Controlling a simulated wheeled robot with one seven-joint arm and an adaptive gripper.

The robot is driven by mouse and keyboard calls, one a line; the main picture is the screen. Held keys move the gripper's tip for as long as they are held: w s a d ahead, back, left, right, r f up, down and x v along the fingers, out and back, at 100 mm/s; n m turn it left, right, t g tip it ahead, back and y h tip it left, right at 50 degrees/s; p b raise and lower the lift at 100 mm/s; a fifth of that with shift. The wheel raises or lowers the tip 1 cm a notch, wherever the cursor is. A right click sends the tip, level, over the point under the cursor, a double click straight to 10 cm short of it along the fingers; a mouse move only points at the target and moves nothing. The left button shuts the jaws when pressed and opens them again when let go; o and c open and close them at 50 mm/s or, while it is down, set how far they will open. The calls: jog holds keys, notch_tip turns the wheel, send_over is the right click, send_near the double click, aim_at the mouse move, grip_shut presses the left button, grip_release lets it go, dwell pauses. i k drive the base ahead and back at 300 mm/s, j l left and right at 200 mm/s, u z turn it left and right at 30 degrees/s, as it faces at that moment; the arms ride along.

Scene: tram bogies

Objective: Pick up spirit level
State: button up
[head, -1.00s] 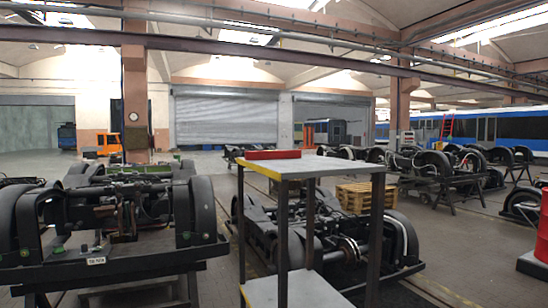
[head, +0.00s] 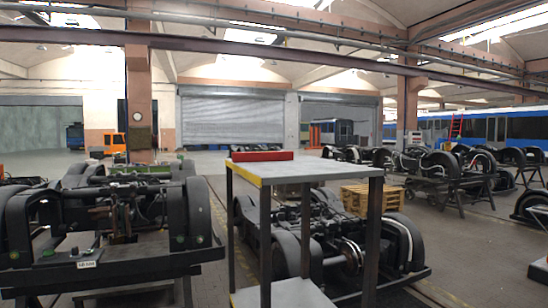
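The red bar-shaped object (head: 262,155), which looks like the spirit level, lies on the top shelf of a metal trolley, near its far left corner. The trolley (head: 318,171) has a pale grey top, a yellow left edge, dark legs and a lower shelf. The trolley stands in front of me, a little right of the middle. My gripper is not in view, and no part of my arm shows.
A black bogie on a stand (head: 110,225) fills the left side. Another bogie (head: 345,245) sits behind the trolley. A wooden pallet stack (head: 370,198) is beyond it. More bogies stand at right. Floor shows between the left bogie and the trolley.

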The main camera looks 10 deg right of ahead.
aim_at(236, 156)
jog(key=i+j, duration=0.15)
jog(key=i, duration=0.45)
jog(key=i+j, duration=0.1)
jog(key=i, duration=0.45)
jog(key=z, duration=0.05)
